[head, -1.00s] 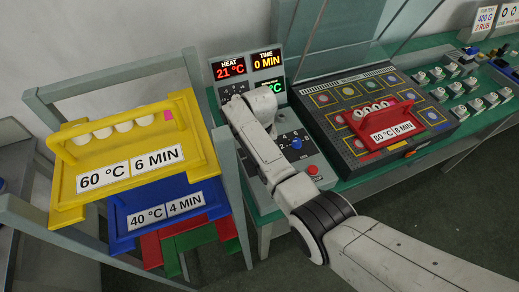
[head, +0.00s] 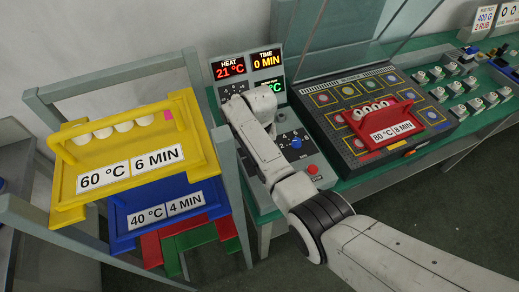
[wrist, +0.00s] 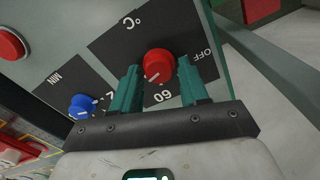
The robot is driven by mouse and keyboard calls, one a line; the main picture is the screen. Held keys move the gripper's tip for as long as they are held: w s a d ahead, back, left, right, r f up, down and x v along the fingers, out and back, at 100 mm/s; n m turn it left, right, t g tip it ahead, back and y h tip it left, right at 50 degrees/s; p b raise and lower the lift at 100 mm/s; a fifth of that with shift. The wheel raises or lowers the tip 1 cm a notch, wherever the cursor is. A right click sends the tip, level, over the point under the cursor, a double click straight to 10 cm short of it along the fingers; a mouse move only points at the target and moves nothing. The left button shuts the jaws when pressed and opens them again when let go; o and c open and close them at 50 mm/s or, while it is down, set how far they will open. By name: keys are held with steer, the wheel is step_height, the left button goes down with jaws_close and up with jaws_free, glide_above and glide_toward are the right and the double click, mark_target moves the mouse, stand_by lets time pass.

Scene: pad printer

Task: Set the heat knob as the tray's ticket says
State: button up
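The red heat knob (wrist: 158,64) sits on a black dial plate in the wrist view, with a white mark pointing to the lower left. Labels 60 and OFF show around it. My gripper (wrist: 159,66) is open, its two green fingers on either side of the knob, with small gaps seeming to show. In the head view my wrist hides this knob. The heat display (head: 230,66) reads 21 °C. A red tray (head: 407,109) in the machine carries a ticket (head: 392,131) reading 80 °C, 8 MIN.
A blue knob (wrist: 82,103) marked MIN and a red button (wrist: 10,44) are on the same panel. A rack at left holds a yellow tray (head: 68,205), 60 °C 6 MIN, above a blue tray (head: 122,243), 40 °C 4 MIN. The time display (head: 267,60) reads 0 MIN.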

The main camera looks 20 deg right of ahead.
steer(key=shift+o, duration=1)
step_height(320, 180, up, 11)
steer(key=b, duration=0.1)
steer(key=shift+f, duration=0.15)
steer(key=s+d+f+t, duration=0.1)
steer(key=s+f, duration=0.1)
steer(key=s, duration=0.2)
steer(key=s+d+f+n, duration=0.1)
steer(key=s+d+f, duration=0.1)
steer(key=s, duration=0.2)
steer(key=s+d+f+n+t, duration=0.1)
steer(key=s+f, duration=0.2)
steer(key=s, duration=0.2)
steer(key=shift+d+f+t, duration=0.1)
steer(key=shift+d+t, duration=0.15)
steer(key=shift+t, duration=0.05)
steer(key=s+d+r+n+t, duration=0.1)
steer(key=s+r, duration=0.1)
steer(key=s, duration=0.6)
steer(key=s+d+r+n+t, duration=0.1)
steer(key=s+r+t, duration=0.1)
steer(key=s, duration=0.5)
steer(key=s+d+f+g+b, duration=0.1)
steer(key=s+f+g+b, duration=0.3)
steer(key=s+f, duration=0.6)
steer(key=shift+s+d+m+g, duration=0.3)
steer(key=shift+s+m, duration=0.1)
